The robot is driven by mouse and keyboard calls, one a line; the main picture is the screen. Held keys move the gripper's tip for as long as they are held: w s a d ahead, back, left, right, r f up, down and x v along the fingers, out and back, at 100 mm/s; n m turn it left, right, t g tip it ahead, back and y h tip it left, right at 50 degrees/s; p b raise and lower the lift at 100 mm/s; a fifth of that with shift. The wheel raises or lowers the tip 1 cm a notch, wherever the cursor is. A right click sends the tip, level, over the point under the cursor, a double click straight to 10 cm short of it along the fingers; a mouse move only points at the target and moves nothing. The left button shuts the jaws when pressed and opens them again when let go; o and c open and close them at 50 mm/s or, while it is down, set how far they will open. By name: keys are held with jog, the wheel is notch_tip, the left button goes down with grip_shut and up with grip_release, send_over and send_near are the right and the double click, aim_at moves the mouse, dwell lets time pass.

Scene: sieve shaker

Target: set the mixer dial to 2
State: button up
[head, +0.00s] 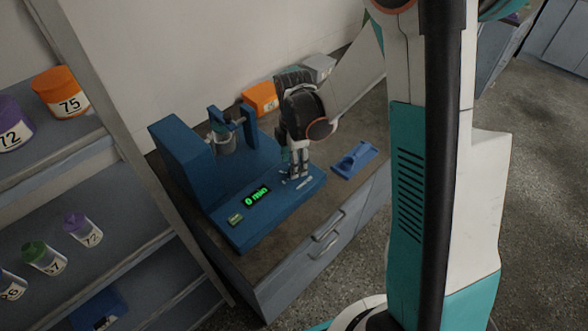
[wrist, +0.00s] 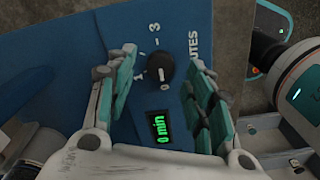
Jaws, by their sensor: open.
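The blue mixer (head: 185,160) stands on the counter, its front panel display (head: 257,197) reading "0 min" in green. The display also shows in the wrist view (wrist: 160,128). There the black round dial (wrist: 160,71) sits on the blue panel, with a "3" and part of "MINUTES" printed around it. Its pointer is too small to read surely. My gripper (wrist: 161,62) is open, with one finger on each side of the dial in the picture; contact is not clear. In the head view my gripper (head: 298,174) points down at the panel's right part and hides the dial.
A blue tray (head: 355,160) lies right of the mixer. An orange box (head: 262,98) stands behind. Shelves (head: 100,195) with several labelled jars are at the left. Drawers with handles (head: 325,240) front the counter.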

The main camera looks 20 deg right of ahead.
jog(key=shift+f, duration=1.1)
jog(key=c, duration=1.1)
